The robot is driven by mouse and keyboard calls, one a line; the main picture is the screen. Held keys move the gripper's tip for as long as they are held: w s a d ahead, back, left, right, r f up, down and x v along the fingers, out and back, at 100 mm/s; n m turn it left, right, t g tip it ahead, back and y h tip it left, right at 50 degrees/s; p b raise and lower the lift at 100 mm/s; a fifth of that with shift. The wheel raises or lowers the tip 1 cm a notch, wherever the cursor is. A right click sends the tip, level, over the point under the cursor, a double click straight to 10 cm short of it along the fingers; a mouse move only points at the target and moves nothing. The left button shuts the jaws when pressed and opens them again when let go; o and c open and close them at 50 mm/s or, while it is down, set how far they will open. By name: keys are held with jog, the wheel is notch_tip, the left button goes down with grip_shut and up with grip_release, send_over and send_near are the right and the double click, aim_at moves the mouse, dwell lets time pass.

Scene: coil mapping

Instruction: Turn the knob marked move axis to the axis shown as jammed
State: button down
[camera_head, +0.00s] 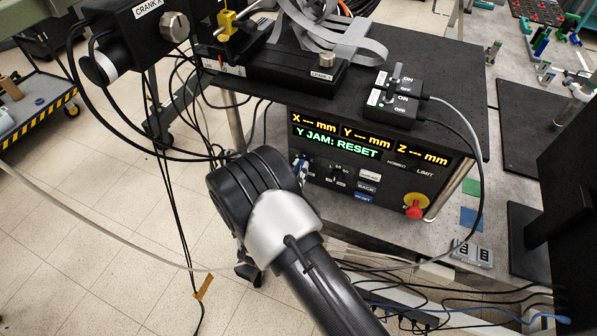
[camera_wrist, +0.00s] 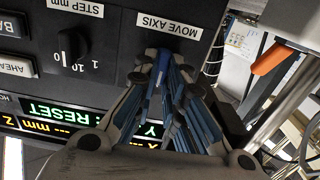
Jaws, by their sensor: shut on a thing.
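The control panel (camera_head: 375,165) carries a display (camera_head: 340,141) that reads "Y JAM: RESET" in green. Above it, the X, Y and Z readings show dashes. The wrist view shows the panel upside down, with the "MOVE AXIS" label (camera_wrist: 167,24). My gripper (camera_wrist: 163,62) is at the place of the knob, just below that label in the picture. Its blue-padded fingers are shut on the move axis knob and hide nearly all of it, so its pointer and axis marks cannot be read. In the head view my gripper (camera_head: 302,168) reaches the panel's left side.
The step mm knob (camera_wrist: 72,46) is beside my gripper, with buttons (camera_wrist: 15,45) beyond it. A red emergency stop (camera_head: 414,211) is at the panel's lower right. Switch boxes (camera_head: 393,107) with cables stand on the black top. Cables hang left of the panel.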

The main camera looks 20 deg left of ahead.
jog(key=c, duration=1.7)
grip_release()
jog(key=shift+o, duration=0.2)
jog(key=shift+s, duration=0.1)
jog(key=s, duration=1.1)
jog(key=shift+s+a, duration=0.4)
jog(key=shift+a, duration=0.05)
